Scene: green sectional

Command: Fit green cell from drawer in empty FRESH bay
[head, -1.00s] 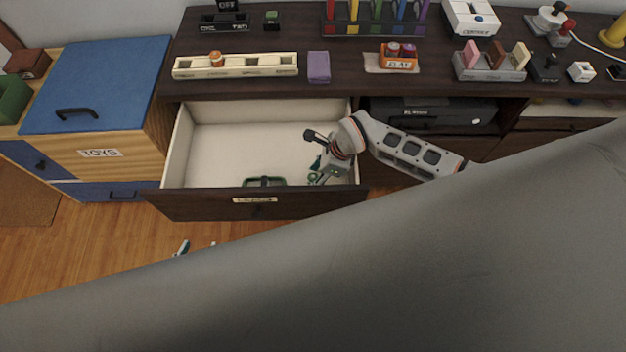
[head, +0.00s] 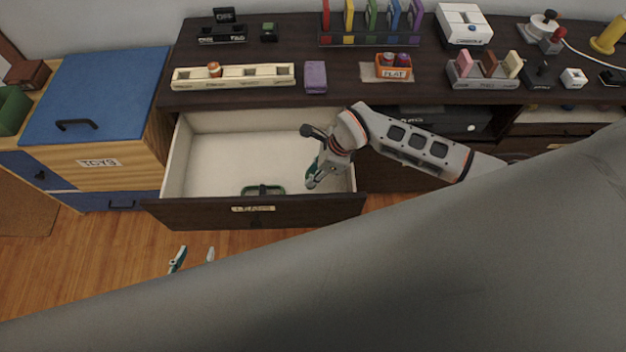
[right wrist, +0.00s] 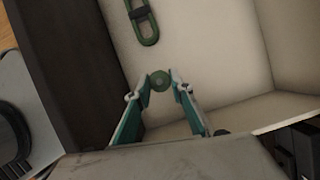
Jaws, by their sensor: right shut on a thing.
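The green cell (right wrist: 159,81) shows end-on as a small round shape between the fingertips of my right gripper (right wrist: 159,77), which is shut on it. In the head view my right gripper (head: 314,178) is over the right part of the open drawer (head: 230,150); the cell is hard to make out there. My left gripper (head: 193,258) is open and empty above the floor in front of the drawer. A cream rack (head: 235,83) on the cabinet top has an orange-topped cell (head: 214,70) and empty bays. I cannot read a FRESH label.
A green loop-shaped object (head: 263,190) lies in the drawer near its front. A purple block (head: 315,77) and an orange box labelled FLAT (head: 393,66) stand right of the rack. A blue-lidded toy chest (head: 95,95) is at left. My grey arm covers the lower right.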

